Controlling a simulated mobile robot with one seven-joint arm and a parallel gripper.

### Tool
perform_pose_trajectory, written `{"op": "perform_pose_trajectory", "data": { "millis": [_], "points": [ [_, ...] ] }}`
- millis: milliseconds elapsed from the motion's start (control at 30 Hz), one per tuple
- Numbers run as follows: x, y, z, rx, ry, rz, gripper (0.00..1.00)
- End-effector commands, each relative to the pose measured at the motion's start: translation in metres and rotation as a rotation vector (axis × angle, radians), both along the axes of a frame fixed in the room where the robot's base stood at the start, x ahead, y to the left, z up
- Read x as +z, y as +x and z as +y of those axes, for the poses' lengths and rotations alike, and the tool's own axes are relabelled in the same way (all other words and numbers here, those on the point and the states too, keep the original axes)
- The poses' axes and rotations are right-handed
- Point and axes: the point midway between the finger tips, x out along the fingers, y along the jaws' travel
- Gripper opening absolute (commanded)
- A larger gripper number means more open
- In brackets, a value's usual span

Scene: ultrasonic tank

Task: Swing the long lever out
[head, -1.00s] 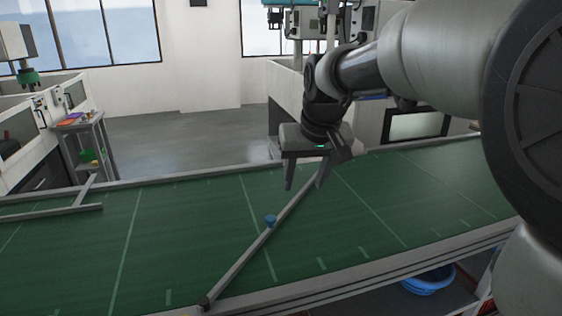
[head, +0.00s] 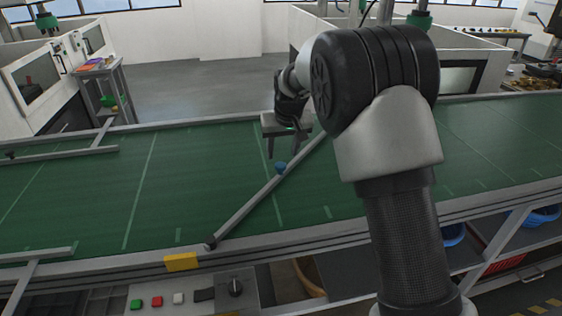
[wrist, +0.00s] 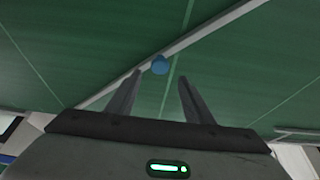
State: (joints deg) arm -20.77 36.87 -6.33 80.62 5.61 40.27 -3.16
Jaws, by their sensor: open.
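The long lever (head: 245,212) is a thin grey bar lying diagonally across the green conveyor belt (head: 110,200). Its dark pivot end is at the near rail, and its far end passes behind my arm. A blue knob (head: 281,168) stands on the bar. My gripper (head: 287,156) is open and empty, with its fingers pointing down close to the knob. In the wrist view the knob (wrist: 159,65) shows just beyond and between the two fingertips (wrist: 160,76), with the lever (wrist: 205,36) running behind it. I cannot tell whether a finger touches the knob.
Other grey bars lie at the belt's left, one at the far side (head: 60,158) and one at the near side (head: 35,257). A yellow block (head: 181,262) is on the near rail, above a panel with buttons and a dark rotary knob (head: 235,288). The belt left of the lever is mostly bare.

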Motion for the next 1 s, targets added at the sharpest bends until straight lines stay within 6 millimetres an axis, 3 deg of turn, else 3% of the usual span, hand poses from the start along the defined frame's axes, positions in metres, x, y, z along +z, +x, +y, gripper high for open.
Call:
{"op": "perform_pose_trajectory", "data": {
  "millis": [100, 300, 767, 1000],
  "points": [
    [-0.025, 0.009, 0.002, -0.001, 0.0, 0.003, 0.47],
    [-0.052, 0.02, 0.005, 0.0, -0.001, 0.002, 0.47],
    [-0.063, 0.025, 0.007, 0.0, 0.0, -0.001, 0.47],
    [-0.063, 0.025, 0.007, 0.0, 0.0, 0.0, 0.07]
  ]
}}
